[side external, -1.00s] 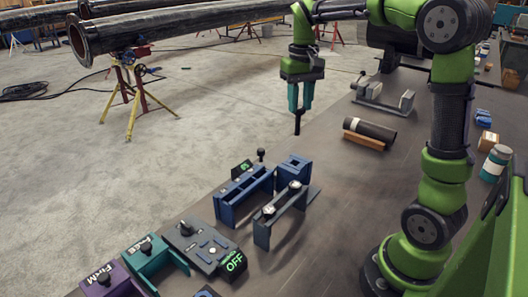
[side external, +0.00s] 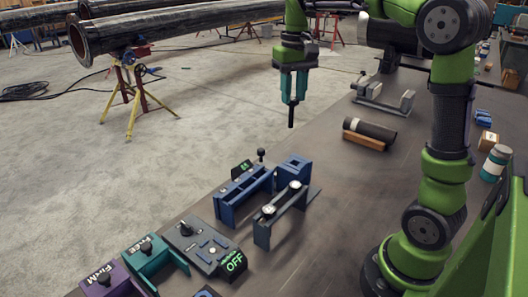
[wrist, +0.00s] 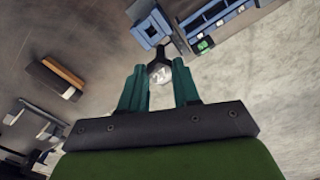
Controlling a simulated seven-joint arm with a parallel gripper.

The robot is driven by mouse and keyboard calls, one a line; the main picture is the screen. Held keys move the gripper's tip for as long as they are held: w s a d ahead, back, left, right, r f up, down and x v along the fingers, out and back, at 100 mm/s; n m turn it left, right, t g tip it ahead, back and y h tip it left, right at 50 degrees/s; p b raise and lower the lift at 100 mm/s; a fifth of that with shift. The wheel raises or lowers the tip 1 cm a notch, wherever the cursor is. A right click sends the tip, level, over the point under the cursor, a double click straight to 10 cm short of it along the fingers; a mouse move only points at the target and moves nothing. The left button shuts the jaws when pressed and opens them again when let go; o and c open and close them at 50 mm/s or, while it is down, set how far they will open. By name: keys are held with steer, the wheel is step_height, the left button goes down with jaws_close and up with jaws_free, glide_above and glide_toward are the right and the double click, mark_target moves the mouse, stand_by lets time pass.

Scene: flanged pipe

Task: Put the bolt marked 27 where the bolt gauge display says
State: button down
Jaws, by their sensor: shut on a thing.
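My gripper (side external: 291,98) is shut on a dark bolt (side external: 291,117) and holds it in the air, pointing down, beyond the fixtures on the bench. In the wrist view the bolt's pale round head (wrist: 158,73) shows between the teal fingers; its marking is too blurred to read for certain. A blue fixture (side external: 228,207) carries a small display (side external: 241,169) with green characters too small to read. That display shows in the wrist view too (wrist: 205,44). Teal (side external: 147,262) and purple (side external: 103,284) holders stand at the lower left, their lettering partly legible.
A grey control box (side external: 195,245) with a screen (side external: 234,263) reading OFF stands before the blue fixture. A dark gauge stand (side external: 284,214) is beside it. A dark cylinder (side external: 370,129) lies on a brown block.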

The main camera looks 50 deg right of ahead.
steer(key=w+a+f+n, duration=0.4)
steer(key=a+f, duration=0.5)
steer(key=a, duration=0.3)
steer(key=shift+f+n, duration=0.2)
steer(key=shift+n, duration=0.5)
steer(key=shift+a+f, duration=0.1)
steer(key=shift+f, duration=0.05)
steer(key=shift+f, duration=1.05)
steer(key=shift+f, duration=1.95)
steer(key=shift+f, duration=1.4)
